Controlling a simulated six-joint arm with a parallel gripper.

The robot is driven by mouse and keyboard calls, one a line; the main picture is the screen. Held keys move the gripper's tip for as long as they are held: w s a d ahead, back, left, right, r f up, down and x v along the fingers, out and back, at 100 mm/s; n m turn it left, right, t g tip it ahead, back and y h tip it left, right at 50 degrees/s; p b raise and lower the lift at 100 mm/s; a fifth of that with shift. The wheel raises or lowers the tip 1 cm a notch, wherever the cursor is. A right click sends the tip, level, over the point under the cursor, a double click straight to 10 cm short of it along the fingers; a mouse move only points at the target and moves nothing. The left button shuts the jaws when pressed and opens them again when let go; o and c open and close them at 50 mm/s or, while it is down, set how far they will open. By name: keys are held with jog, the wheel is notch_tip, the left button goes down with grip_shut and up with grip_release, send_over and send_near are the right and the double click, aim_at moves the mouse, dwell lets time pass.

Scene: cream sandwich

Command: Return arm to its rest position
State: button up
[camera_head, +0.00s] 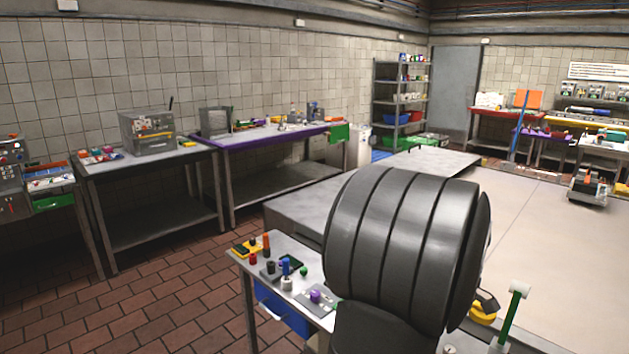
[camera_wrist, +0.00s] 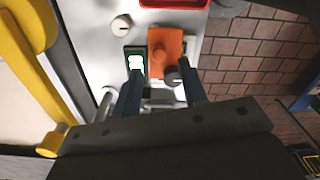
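My gripper (camera_wrist: 160,80) shows in the wrist view, its two dark blue fingers spread apart. Nothing is clearly held between them. Beyond the fingertips lie an orange block-like thing (camera_wrist: 165,48), a dark round knob (camera_wrist: 172,79) and a small black item with a lit green-white face (camera_wrist: 136,62), all on a light grey work surface (camera_wrist: 115,12). I cannot tell how far the fingertips are above them. In the head view a large dark ribbed cylinder, likely part of my arm, fills the centre right; my gripper is not seen there.
In the head view, a small table (camera_head: 312,258) with several coloured items stands in front of and left of the ribbed cylinder. A green-handled tool (camera_head: 510,318) is at lower right. Workbenches (camera_head: 150,167) line the wall. Brick floor (camera_head: 160,300) is open at lower left.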

notch_tip(320, 180, down, 4)
jog(key=shift+r, duration=0.1)
jog(key=shift+f, duration=0.3)
jog(key=m, duration=0.4)
jog(key=shift+w+d, duration=0.2)
jog(key=shift+w, duration=0.15)
jog(key=m, duration=0.4)
jog(key=shift+w+d, duration=0.25)
jog(key=shift+d, duration=0.05)
jog(key=m, duration=0.4)
jog(key=shift+w+d+m, duration=0.1)
jog(key=shift+d+m, duration=0.2)
jog(key=shift+d, duration=0.05)
jog(key=shift+d+m, duration=0.2)
jog(key=shift+m, duration=0.9)
jog(key=shift+d+m, duration=0.2)
jog(key=shift+m, duration=0.9)
